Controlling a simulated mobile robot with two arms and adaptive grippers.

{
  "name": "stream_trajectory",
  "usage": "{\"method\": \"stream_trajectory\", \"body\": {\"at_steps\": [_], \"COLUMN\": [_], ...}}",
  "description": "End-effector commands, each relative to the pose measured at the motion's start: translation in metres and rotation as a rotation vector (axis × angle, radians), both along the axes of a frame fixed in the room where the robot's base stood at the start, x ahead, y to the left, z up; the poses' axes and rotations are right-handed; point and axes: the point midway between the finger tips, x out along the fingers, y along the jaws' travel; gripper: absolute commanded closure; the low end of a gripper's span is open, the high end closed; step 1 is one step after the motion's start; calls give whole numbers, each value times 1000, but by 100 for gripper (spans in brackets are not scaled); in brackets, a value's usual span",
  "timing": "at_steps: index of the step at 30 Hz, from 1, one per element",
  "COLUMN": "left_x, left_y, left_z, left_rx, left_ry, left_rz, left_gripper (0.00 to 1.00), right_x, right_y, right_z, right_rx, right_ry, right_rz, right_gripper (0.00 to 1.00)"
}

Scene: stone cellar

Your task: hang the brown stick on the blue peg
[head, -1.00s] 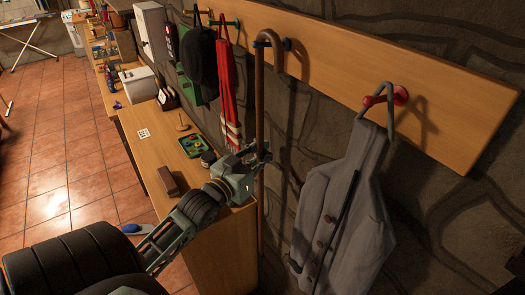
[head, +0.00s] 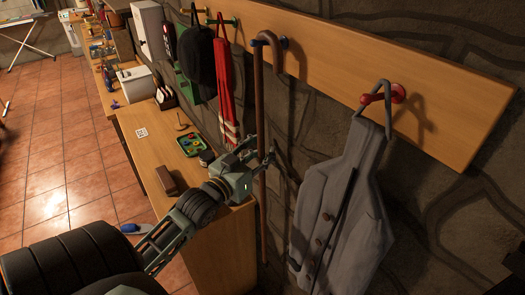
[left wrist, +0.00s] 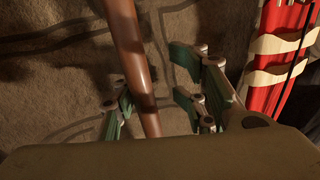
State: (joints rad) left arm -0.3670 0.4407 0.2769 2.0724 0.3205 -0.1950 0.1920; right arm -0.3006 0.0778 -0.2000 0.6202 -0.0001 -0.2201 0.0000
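The brown stick (head: 260,95) hangs upright along the wall, its curved handle over the blue peg (head: 255,43) on the wooden rail. The crook partly hides the peg. My left gripper (head: 262,153) is at the stick's shaft, well below the peg. In the left wrist view, the stick (left wrist: 127,45) passes between my green fingers (left wrist: 152,105). The fingers are spread, with a clear gap between the stick and the right-hand ones. The left-hand finger is close to the stick; I cannot tell whether it touches. My right gripper is not in view.
A grey jacket (head: 340,205) hangs from a red peg (head: 397,93) to the right. A red cloth item (head: 226,90) and a dark cap (head: 201,70) hang to the left. A wooden counter (head: 210,225) with small objects stands below, near my left arm.

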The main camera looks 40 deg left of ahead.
Motion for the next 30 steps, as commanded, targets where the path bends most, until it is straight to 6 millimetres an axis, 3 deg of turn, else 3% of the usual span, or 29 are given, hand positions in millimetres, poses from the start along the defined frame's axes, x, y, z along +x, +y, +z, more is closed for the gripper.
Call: {"method": "stream_trajectory", "body": {"at_steps": [11,24,30], "left_x": [-4,-63,-78], "left_y": [0,-3,-4], "left_z": [-3,-2,-1], "left_rx": [0,-1,-1], "left_ry": [5,4,1], "left_rz": [1,0,0], "left_gripper": [63,63,63], "right_x": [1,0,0], "right_y": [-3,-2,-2], "right_z": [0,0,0], "right_rx": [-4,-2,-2], "right_ry": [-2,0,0], "right_rz": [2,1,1], "right_gripper": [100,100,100]}}
